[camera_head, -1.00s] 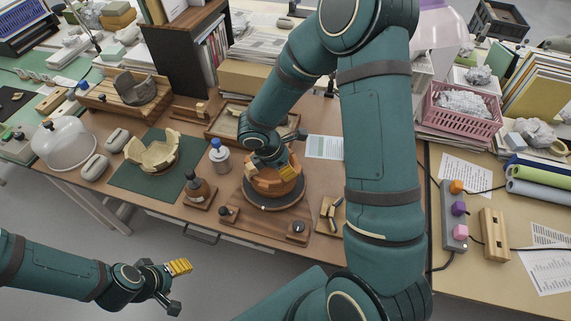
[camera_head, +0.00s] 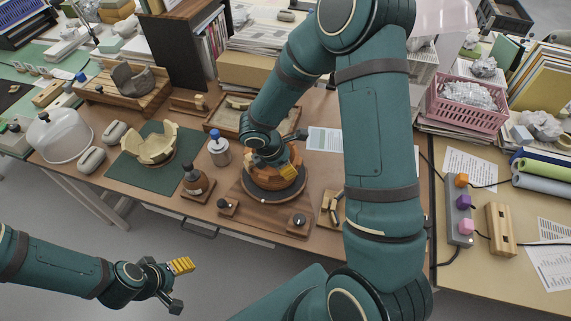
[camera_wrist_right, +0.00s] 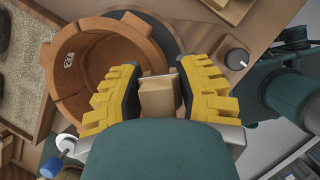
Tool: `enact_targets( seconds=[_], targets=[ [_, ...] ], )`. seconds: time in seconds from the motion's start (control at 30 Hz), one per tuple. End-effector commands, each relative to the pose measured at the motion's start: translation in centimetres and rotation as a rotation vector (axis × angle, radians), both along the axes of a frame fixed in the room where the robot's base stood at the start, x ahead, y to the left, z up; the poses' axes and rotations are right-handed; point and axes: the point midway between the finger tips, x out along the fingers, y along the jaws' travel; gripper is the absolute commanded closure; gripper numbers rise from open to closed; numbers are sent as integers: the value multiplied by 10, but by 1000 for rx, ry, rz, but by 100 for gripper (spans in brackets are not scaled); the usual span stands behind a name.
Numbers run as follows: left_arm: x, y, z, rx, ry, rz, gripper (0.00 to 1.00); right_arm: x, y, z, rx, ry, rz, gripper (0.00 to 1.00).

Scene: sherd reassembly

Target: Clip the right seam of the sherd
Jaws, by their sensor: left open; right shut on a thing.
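A terracotta bowl (camera_wrist_right: 100,62) built from joined sherds stands on a dark round turntable (camera_head: 274,196); it also shows in the head view (camera_head: 262,181), partly hidden by my right gripper. In the right wrist view, my right gripper (camera_wrist_right: 160,82) is shut on a small wooden clip (camera_wrist_right: 158,98), at the bowl's rim. I cannot tell whether the clip grips the wall or only lies close to it. In the head view my right gripper (camera_head: 286,168) is over the bowl's right side. My left gripper (camera_head: 180,285) is open and empty, in front of the table.
A small wooden holder (camera_head: 332,208) with clips lies right of the turntable. A cream bowl (camera_head: 152,145) sits on a green mat (camera_head: 180,180). Black knobs flank the turntable base.

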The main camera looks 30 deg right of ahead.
Motion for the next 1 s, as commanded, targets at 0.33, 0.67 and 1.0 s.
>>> enact_targets(
  seconds=[0.33, 0.67, 1.0],
  targets=[
    [0, 0, -2, 0, -1, 0, 39, 0, 0, 0, 0, 1, 0, 78],
    [0, 0, -5, 0, -1, 0, 39, 0, 0, -1, 0, 0, 0, 78],
    [0, 0, -5, 0, -1, 0, 39, 0, 0, -1, 0, 0, 0, 78]
  ],
)
